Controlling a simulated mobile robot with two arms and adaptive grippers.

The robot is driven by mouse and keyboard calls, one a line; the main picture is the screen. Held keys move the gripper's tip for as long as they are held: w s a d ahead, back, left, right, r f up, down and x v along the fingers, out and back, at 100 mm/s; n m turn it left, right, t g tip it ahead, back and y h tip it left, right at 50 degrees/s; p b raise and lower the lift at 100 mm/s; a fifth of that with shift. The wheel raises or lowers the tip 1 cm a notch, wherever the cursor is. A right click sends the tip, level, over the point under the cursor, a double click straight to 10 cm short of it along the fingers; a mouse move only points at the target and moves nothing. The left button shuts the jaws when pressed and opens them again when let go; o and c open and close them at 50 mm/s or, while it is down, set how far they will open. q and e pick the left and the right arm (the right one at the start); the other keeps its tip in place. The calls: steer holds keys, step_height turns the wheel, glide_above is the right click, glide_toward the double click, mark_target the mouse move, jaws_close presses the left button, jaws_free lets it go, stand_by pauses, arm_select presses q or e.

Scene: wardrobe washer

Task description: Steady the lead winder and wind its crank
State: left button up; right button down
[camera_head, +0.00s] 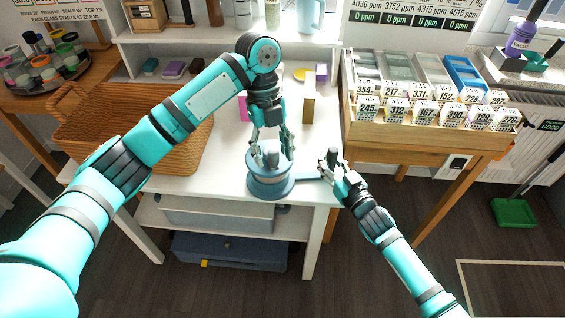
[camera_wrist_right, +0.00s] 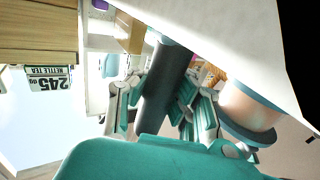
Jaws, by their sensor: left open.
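The lead winder (camera_head: 270,185), a blue-grey drum with a paler band, stands upright at the front edge of the white table. Its flat crank arm (camera_head: 307,175) points right, past the table's corner, to an upright dark crank handle (camera_head: 332,158). My left gripper (camera_head: 271,146) is open above the winder, its fingers pointing down on either side of the top post. Contact there cannot be made out. My right gripper (camera_head: 338,170) is at the handle. In the right wrist view the dark handle (camera_wrist_right: 165,88) lies between its fingers, and the drum (camera_wrist_right: 250,108) is at right.
A wicker basket (camera_head: 130,128) stands left of the winder. A wooden rack of labelled bins (camera_head: 425,135) stands to the right. Small boxes, one tan (camera_head: 309,111), stand behind the winder.

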arm_select(q)
steer(key=shift+r, duration=0.15)
steer(key=shift+s+d+v, duration=0.1)
steer(key=shift+s+v, duration=0.05)
steer(key=shift+v, duration=0.65)
steer(key=shift+s+d+v, duration=0.1)
steer(key=shift+s+v, duration=0.05)
steer(key=shift+v, duration=0.6)
steer(key=shift+s+d+v, duration=0.1)
steer(key=shift+s+v, duration=0.1)
steer(key=shift+v, duration=0.6)
steer(key=shift+r, duration=0.1)
steer(key=v, duration=1.2)
steer(key=shift+w, duration=0.1)
arm_select(e)
steer(key=c, duration=1)
jaws_free()
steer(key=o, duration=0.5)
